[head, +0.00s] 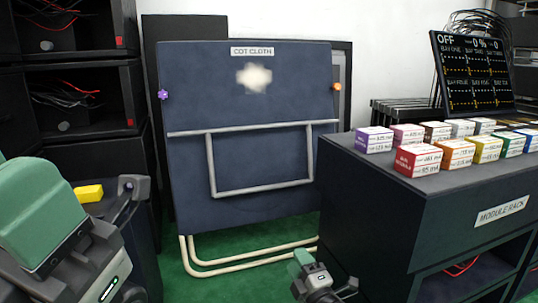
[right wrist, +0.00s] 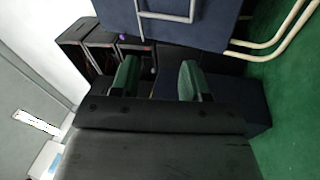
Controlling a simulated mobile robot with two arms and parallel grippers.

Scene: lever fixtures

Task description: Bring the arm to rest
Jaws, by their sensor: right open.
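A dark blue padded panel (head: 245,100) labelled "COT CLOTH" stands upright, leaning slightly. A grey U-shaped bar (head: 262,187) hangs flat against its front below a crossbar, and pale tube legs (head: 240,268) rest on the green floor. The bar also shows at the top of the right wrist view (right wrist: 165,16). My right gripper (head: 325,274) is low in front of the panel, right of its legs and apart from it. Its two green fingertips (right wrist: 158,80) are spread with nothing between them.
A dark module rack (head: 430,205) with several coloured boxes stands close to my right gripper. A display (head: 472,75) stands behind it. Black shelves (head: 75,95) and a yellow block (head: 88,193) are at the left. Green floor is clear before the panel.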

